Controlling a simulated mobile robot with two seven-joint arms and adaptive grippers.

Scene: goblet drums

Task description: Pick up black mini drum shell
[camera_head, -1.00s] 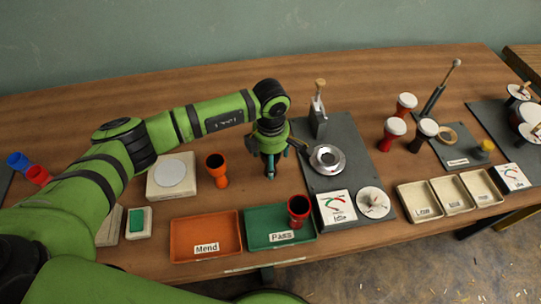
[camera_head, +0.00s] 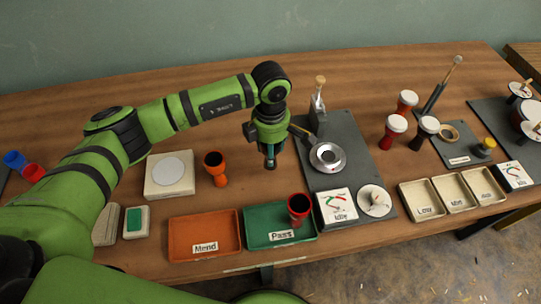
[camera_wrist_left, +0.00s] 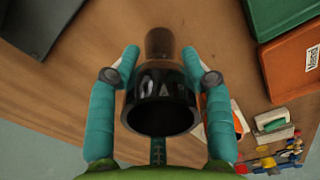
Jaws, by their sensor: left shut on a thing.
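The black mini drum shell (camera_wrist_left: 163,98) is between the two teal fingers of my left gripper (camera_wrist_left: 163,82) in the left wrist view, with its open wide end facing the camera. A darker, narrower part shows beyond it. In the head view my left gripper (camera_head: 270,160) points down over the bare wood between the orange shell and the grey test board, shut on the black shell. The shell is mostly hidden by the gripper there, and its gap above the table is hard to judge. My right gripper is not in view.
An orange shell (camera_head: 216,168) stands left of the gripper, near a white scale (camera_head: 170,187). The orange Mend tray (camera_head: 180,245) and green Pass tray (camera_head: 255,239), holding a red shell (camera_head: 299,206), lie in front. The grey board (camera_head: 370,172) is at right.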

